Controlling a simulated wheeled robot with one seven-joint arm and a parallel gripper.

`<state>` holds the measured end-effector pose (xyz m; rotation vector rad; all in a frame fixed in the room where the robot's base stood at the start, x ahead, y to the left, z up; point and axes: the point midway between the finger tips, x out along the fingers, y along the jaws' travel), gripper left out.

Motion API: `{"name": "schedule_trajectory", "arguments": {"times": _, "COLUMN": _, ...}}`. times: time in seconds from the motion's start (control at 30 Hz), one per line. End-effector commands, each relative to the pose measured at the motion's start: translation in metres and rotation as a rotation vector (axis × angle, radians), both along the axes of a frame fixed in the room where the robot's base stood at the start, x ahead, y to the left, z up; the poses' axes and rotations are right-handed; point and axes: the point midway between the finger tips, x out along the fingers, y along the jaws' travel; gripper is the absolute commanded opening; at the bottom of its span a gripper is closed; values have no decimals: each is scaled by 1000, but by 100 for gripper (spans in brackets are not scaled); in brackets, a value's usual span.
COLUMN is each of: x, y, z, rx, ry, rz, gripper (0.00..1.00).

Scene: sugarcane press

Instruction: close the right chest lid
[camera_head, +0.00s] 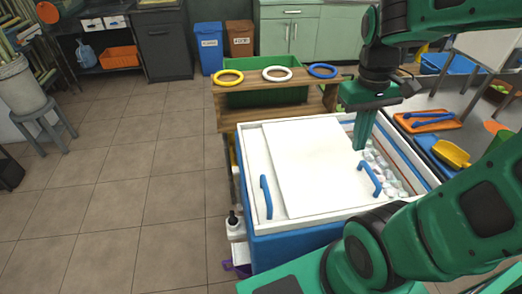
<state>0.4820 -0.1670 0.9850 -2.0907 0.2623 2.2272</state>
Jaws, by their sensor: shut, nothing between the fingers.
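The chest (290,246) is blue with a white rim and stands in front of me. Its right lid (312,165) is a white panel with a blue handle (370,179) near its right edge. This lid lies slid to the left, overlapping the left lid (256,166), whose blue handle (266,197) shows at the left. The right part of the chest is open and shows pale ice-like lumps (388,172). My green gripper (360,149) points down, shut and empty, beyond the right lid's handle, near that lid's right edge. Whether it touches the lid is not clear.
A wooden shelf (262,101) with yellow, white and blue rings stands behind the chest. To the right, a table holds an orange tray (426,121) with blue tongs and a yellow scoop (451,153). My arm covers the chest's near right corner.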

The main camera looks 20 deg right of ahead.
Motion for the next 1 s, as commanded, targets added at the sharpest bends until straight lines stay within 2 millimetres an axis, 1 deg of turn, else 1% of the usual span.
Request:
{"name": "schedule_trajectory", "arguments": {"times": 0.03, "x": 23, "y": 9, "z": 1, "rx": -16, "ry": 27, "rz": 122, "gripper": 0}}
{"name": "schedule_trajectory", "arguments": {"times": 0.07, "x": 35, "y": 14, "z": 1, "rx": -25, "ry": 42, "rz": 193, "gripper": 0}}
{"name": "schedule_trajectory", "arguments": {"times": 0.1, "x": 52, "y": 23, "z": 1, "rx": -36, "ry": 60, "rz": 289, "gripper": 0}}
{"name": "schedule_trajectory", "arguments": {"times": 0.17, "x": 77, "y": 38, "z": -1, "rx": -52, "ry": 89, "rz": 432, "gripper": 0}}
{"name": "schedule_trajectory", "arguments": {"times": 0.2, "x": 92, "y": 50, "z": -3, "rx": -62, "ry": 109, "rz": 526, "gripper": 0}}
{"name": "schedule_trajectory", "arguments": {"times": 0.27, "x": 115, "y": 71, "z": -6, "rx": -76, "ry": 139, "rz": 668, "gripper": 0}}
{"name": "schedule_trajectory", "arguments": {"times": 0.3, "x": 129, "y": 87, "z": -10, "rx": -84, "ry": 159, "rz": 764, "gripper": 0}}
{"name": "schedule_trajectory", "arguments": {"times": 0.37, "x": 147, "y": 112, "z": -16, "rx": -96, "ry": 190, "rz": 904, "gripper": 0}}
{"name": "schedule_trajectory", "arguments": {"times": 0.4, "x": 158, "y": 130, "z": -20, "rx": -103, "ry": 210, "rz": 992, "gripper": 0}}
{"name": "schedule_trajectory", "arguments": {"times": 0.47, "x": 172, "y": 155, "z": -28, "rx": -113, "ry": 239, "rz": 1116, "gripper": 0}}
{"name": "schedule_trajectory", "arguments": {"times": 0.5, "x": 179, "y": 172, "z": -33, "rx": -117, "ry": 258, "rz": 1191, "gripper": 0}}
{"name": "schedule_trajectory", "arguments": {"times": 0.6, "x": 191, "y": 208, "z": -44, "rx": -127, "ry": 296, "rz": 1346, "gripper": 0}}
{"name": "schedule_trajectory", "arguments": {"times": 0.7, "x": 197, "y": 232, "z": -52, "rx": -132, "ry": 323, "rz": 1449, "gripper": 0}}
{"name": "schedule_trajectory", "arguments": {"times": 0.73, "x": 198, "y": 237, "z": -54, "rx": -133, "ry": 328, "rz": 1470, "gripper": 0}}
{"name": "schedule_trajectory", "arguments": {"times": 0.8, "x": 200, "y": 246, "z": -57, "rx": -135, "ry": 337, "rz": 1505, "gripper": 0}}
{"name": "schedule_trajectory", "arguments": {"times": 0.87, "x": 200, "y": 248, "z": -59, "rx": -135, "ry": 341, "rz": 1520, "gripper": 0}}
{"name": "schedule_trajectory", "arguments": {"times": 1.0, "x": 199, "y": 244, "z": -72, "rx": -135, "ry": 345, "rz": 1522, "gripper": 0}}
